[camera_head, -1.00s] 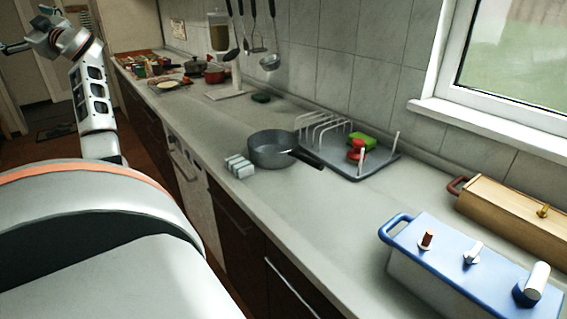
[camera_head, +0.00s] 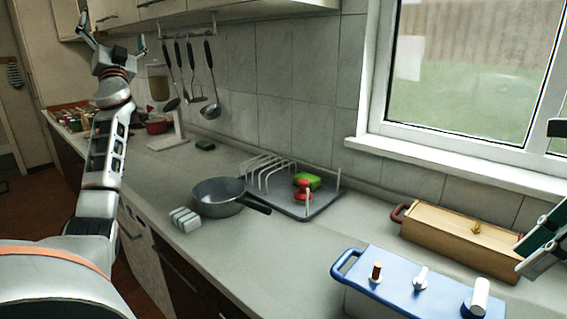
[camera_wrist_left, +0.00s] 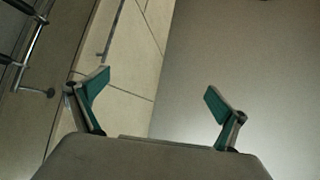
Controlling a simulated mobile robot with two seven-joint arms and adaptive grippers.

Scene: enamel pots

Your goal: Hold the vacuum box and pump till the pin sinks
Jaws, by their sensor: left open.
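The vacuum box (camera_head: 395,290) stands on the counter at lower right in the head view, with a blue lid and a blue handle (camera_head: 342,265) at its left end. On its lid are a red-brown pin (camera_head: 376,271) standing up from a white collar, a small white valve lever (camera_head: 421,277) and a white pump cylinder (camera_head: 479,297). My left gripper (camera_head: 112,30) is raised at upper left, far from the box, open and empty; its spread fingers also show in the left wrist view (camera_wrist_left: 157,97). My right gripper (camera_head: 538,245) is partly in view at the right edge, above the box's right side; its opening is unclear.
A wooden box (camera_head: 450,240) with a brown handle lies behind the vacuum box. A grey pan (camera_head: 218,198), pale blocks (camera_head: 185,219) and a drying rack (camera_head: 322,207) with red and green items stand farther left. Ladles hang on the wall. Counter left of the vacuum box is clear.

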